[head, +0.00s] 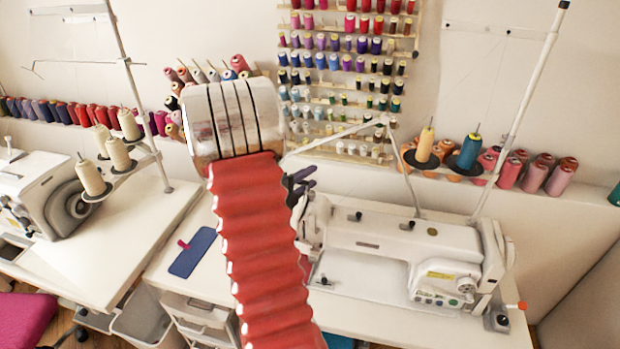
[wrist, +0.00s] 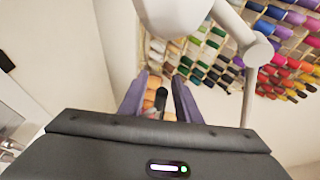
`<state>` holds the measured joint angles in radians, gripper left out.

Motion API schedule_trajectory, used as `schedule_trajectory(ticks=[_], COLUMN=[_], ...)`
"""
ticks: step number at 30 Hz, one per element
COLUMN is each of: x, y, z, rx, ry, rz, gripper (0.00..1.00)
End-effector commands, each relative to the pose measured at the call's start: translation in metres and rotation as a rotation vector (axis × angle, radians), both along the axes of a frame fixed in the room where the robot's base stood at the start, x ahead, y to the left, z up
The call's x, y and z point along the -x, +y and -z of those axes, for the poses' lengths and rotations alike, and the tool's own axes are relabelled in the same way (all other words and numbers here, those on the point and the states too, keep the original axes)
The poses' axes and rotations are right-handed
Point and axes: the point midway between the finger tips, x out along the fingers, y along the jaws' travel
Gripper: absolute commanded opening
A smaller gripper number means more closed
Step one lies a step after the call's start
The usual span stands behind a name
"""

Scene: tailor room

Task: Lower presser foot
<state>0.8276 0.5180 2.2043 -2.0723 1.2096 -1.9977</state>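The white sewing machine (head: 400,243) stands on the table to the right of my arm in the head view. Its needle end (head: 313,225) is at the left, partly behind my red arm sleeve. I cannot make out the presser foot or its lever there. My gripper (head: 302,184) has dark purple fingers and is beside and above that needle end, apart from it as far as I can see. In the wrist view my gripper (wrist: 158,88) has its two fingers spread, with only background spools showing between them. The machine is not clearly seen in the wrist view.
A thin white jointed arm (head: 340,132) crosses behind my gripper; a similar pale jointed arm (wrist: 228,22) is close ahead in the wrist view. A thread rack (head: 345,75) hangs on the wall. A blue pad (head: 193,252) lies on the table. Another machine (head: 45,195) stands left.

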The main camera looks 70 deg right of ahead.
Motion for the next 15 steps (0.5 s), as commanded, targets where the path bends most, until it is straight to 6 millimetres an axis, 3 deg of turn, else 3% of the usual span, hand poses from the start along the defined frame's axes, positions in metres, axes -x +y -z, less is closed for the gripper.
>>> schedule_trajectory(ticks=[12,15], x=[0.0022,0.0022], y=[-0.0086,-0.0085], z=[0.0016,0.0016], rx=[-0.001,-0.001], ry=[0.001,0.001], rz=[0.000,0.000], gripper=[0.30,0.24])
